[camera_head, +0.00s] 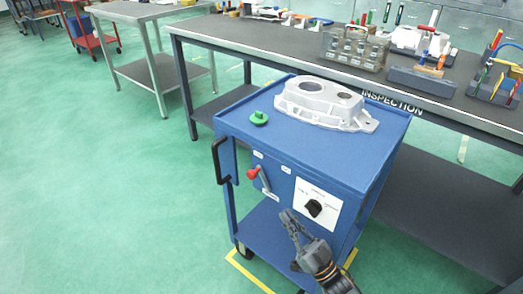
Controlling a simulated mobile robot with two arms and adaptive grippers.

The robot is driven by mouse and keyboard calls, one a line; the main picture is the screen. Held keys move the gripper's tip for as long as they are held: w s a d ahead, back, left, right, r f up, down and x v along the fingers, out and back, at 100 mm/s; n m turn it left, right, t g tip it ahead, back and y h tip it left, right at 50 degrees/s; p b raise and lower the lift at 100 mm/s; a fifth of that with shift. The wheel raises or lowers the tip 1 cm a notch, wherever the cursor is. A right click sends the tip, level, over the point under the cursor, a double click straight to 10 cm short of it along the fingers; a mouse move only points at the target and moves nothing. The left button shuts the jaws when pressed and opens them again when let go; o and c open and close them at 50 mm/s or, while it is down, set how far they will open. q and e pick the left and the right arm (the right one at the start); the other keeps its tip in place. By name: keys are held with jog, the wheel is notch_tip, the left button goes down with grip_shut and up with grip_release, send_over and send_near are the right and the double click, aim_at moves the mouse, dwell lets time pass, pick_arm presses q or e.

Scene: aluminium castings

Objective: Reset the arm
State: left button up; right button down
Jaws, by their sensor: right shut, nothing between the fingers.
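My right gripper (292,222) shows at the bottom centre, in front of the blue cart (240,132). Its fingers are shut and empty, pointing up and to the left, near the cart's front panel. A white panel with a black rotary knob (314,208) is just right of the fingertips. A lever with a red knob (253,173) is up and to the left of them. A grey aluminium casting (322,104) and a green button (259,118) are on the cart's top. My left gripper is out of view.
A long bench marked INSPECTION (405,102) stands behind the cart, with a grey fixture (353,50) and tool holders on it. A smaller grey table (135,12) is at the back left. Yellow floor tape (243,271) borders the cart. The green floor at left is clear.

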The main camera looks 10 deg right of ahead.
jog(key=s+d+f+m+g+h, duration=0.1)
jog(key=s+f+m+g+h, duration=0.25)
jog(key=f+g+h, duration=1.1)
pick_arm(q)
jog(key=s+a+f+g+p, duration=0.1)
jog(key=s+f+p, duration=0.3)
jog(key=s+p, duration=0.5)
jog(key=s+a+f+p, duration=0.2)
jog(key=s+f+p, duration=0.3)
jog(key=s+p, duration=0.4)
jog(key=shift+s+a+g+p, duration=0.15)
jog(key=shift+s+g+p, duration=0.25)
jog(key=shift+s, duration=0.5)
pick_arm(e)
jog(key=s+d+f+g, duration=0.2)
jog(key=s+f, duration=0.4)
jog(key=s, duration=0.6)
jog(key=s+d+f+g+y, duration=0.1)
jog(key=s+f, duration=0.5)
jog(key=s, duration=0.6)
jog(key=s+d+f+g, duration=0.2)
jog(key=s+f, duration=0.4)
jog(key=s, duration=0.6)
jog(key=shift+s+d+m+g+y, duration=0.25)
jog(key=shift+d+m+g+y, duration=0.1)
jog(key=shift+g, duration=0.1)
